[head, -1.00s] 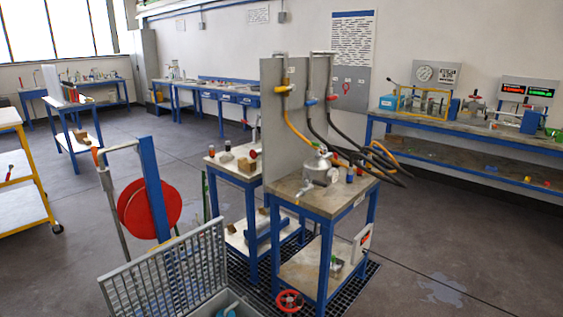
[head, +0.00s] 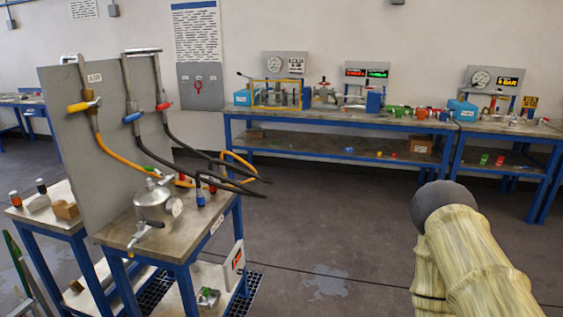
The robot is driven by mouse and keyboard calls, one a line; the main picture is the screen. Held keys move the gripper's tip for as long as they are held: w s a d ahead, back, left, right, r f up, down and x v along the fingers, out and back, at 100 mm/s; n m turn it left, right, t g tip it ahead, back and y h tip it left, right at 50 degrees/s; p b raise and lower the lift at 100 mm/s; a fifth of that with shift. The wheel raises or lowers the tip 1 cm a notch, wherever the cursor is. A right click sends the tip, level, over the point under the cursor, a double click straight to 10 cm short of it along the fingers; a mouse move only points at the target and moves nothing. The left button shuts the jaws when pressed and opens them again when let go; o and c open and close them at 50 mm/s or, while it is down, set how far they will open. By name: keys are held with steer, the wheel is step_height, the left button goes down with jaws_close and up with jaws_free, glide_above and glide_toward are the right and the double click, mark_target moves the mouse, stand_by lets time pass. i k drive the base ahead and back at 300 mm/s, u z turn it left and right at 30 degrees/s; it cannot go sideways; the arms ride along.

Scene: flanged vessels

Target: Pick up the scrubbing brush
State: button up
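I cannot make out a scrubbing brush in the head view. Small items on the benches are too small to tell apart. My gripper is not in view.
A blue-framed bench (head: 191,235) at left carries a grey panel (head: 85,120), hoses and a metal flanged vessel (head: 158,204). A long blue bench (head: 330,118) with gauges and small parts runs along the back wall; another bench (head: 500,128) adjoins it at right.

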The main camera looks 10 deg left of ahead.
mark_target(182, 177)
steer(key=i, duration=3.3)
steer(key=u, duration=2.3)
